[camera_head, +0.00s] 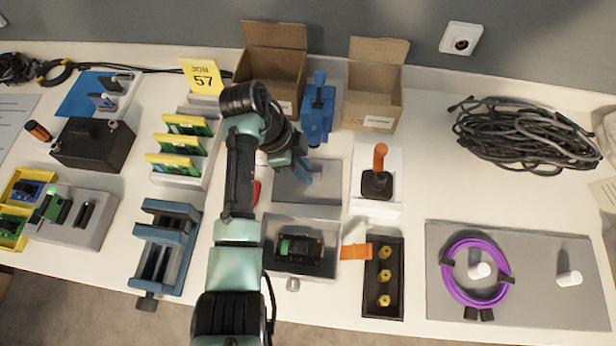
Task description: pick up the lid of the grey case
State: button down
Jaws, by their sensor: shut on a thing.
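The lid of the grey case (320,197) is a flat grey rectangular piece in the middle of the bench. My gripper (304,177) is at the lid's upper left part, with its blue fingers shut on it. My arm comes up from the bottom edge and partly hides the area left of the lid. The finger contact is small in the picture, and I cannot tell whether the lid is clear of the bench. The grey case (331,268) stands open just below the lid, with a dark device (300,250) with a green part inside.
Two open cartons (374,97) and a blue clamp-like tool (318,112) stand behind the lid. Right of it is a white base with an orange-handled joystick (379,178). A black tray with brass pieces (370,298) stands beside the case. Yellow-edged boards (175,143) stand to the left.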

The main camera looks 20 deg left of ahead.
notch_tip(320, 180, up, 10)
jog(key=p, duration=0.1)
dwell(0.6)
